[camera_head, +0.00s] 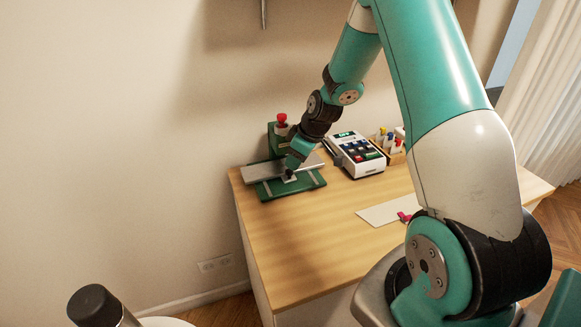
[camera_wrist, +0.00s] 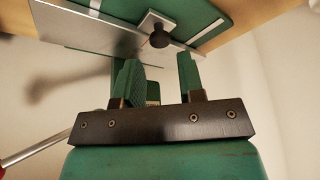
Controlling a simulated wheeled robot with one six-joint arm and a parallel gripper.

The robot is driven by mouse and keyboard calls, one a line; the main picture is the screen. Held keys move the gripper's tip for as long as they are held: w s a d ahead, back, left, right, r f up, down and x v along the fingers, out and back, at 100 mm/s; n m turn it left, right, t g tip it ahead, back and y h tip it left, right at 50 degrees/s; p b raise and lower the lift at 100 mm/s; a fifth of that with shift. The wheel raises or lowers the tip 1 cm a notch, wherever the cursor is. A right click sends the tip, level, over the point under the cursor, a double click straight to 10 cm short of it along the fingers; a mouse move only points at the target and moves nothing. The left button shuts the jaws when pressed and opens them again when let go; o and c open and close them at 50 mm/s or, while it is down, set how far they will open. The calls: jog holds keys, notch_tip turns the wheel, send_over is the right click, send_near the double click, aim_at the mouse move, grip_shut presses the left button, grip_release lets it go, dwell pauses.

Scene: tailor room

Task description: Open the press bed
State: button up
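The press stands at the far left corner of the table, with a green base plate (camera_head: 311,182) and a flat grey metal plate (camera_head: 262,172) over it. The green plate (camera_wrist: 212,12) and the grey plate (camera_wrist: 85,32) also show in the wrist view. A small black knob (camera_wrist: 160,38) sits on a light metal bracket by the grey plate's edge. My gripper (camera_wrist: 157,62) is open and empty, its two green fingers pointing at the knob, which appears just beyond the fingertips. In the head view my gripper (camera_head: 291,171) is over the press and hides part of it.
A red knob (camera_head: 281,118) tops the green block behind the press. A keypad device (camera_head: 356,155) and a wooden box of small bottles (camera_head: 394,151) stand to the right. A white sheet (camera_head: 380,213) with a pink item lies nearer. The table's front left (camera_head: 290,250) is clear.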

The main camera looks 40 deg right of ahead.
aim_at(289, 171)
jog(key=shift+x, duration=2.1)
